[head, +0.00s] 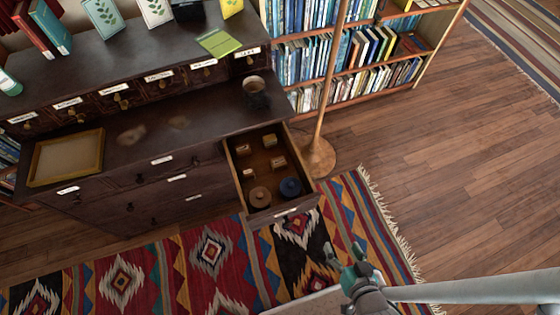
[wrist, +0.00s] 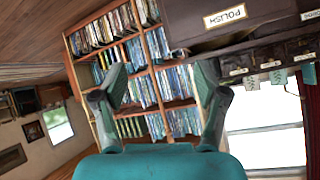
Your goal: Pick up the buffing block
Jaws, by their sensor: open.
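An open drawer (head: 231,172) of the dark cabinet holds several small tan blocks, among them one at the back (head: 269,140) and one at the right (head: 278,162). I cannot tell which of them is the buffing block. A round tan item (head: 260,196) and a round blue item (head: 290,187) sit at the drawer's front. My gripper (head: 346,249) is open and empty, right of and in front of the drawer, over the rug. In the wrist view its fingers (wrist: 160,78) are spread, facing bookshelves, with no block between them.
The cabinet top (head: 205,115) bears a tray (head: 66,157) at the left and a dark cup (head: 255,90) near the drawer. A lamp pole (head: 328,95) on a round base (head: 319,158) stands right of the drawer. A bookcase (head: 350,72) is behind. Wooden floor lies clear at right.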

